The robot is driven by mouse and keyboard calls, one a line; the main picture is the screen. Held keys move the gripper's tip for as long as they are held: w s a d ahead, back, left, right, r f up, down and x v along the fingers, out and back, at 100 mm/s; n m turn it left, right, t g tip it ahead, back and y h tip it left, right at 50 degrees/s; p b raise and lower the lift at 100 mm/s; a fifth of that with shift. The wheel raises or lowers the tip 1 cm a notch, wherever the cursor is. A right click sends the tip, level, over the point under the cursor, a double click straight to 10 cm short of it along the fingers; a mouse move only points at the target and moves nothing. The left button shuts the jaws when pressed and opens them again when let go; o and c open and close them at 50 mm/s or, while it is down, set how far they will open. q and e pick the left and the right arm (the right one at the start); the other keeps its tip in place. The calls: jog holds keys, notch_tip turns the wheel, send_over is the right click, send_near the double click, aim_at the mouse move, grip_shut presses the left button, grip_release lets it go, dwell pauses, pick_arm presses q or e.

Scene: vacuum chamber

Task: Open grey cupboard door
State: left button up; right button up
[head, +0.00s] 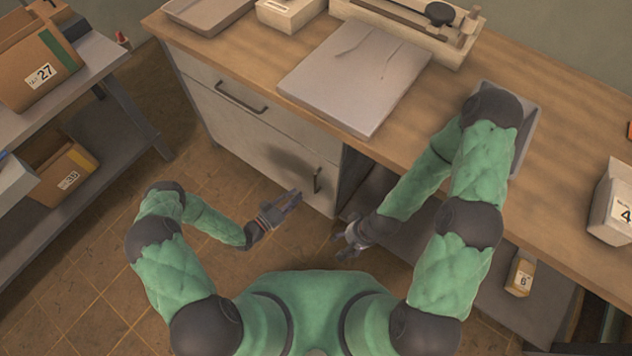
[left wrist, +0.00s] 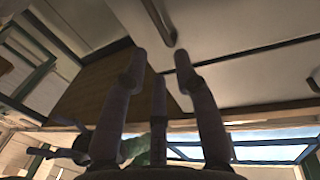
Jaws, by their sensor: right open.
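The grey cupboard door (head: 245,135) is the pale panel under the drawer, and it looks shut. Its dark upright handle (head: 317,180) is near its right edge. In the left wrist view the door (left wrist: 230,20) fills the top, with the handle (left wrist: 161,20) at the top middle. My left gripper (head: 294,196) is just left of and in front of the handle, apart from it. Its fingers (left wrist: 160,62) are spread and empty. My right gripper (head: 348,240) is open and empty, in front of the open shelf space right of the door.
The drawer (head: 230,92) above the door is shut. The wooden worktop (head: 545,135) carries a grey slab (head: 350,80). A small box (head: 521,272) sits on the low shelf at right. A rack (head: 90,60) with boxes stands at left. Tiled floor (head: 120,240) before the door is clear.

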aim_at(315, 180)
pick_arm(q)
jog(key=b+x, duration=0.2)
jog(key=x, duration=0.8)
jog(key=shift+w+d+b, duration=0.15)
jog(key=shift+d+b, duration=0.05)
jog(key=shift+b, duration=0.1)
grip_shut()
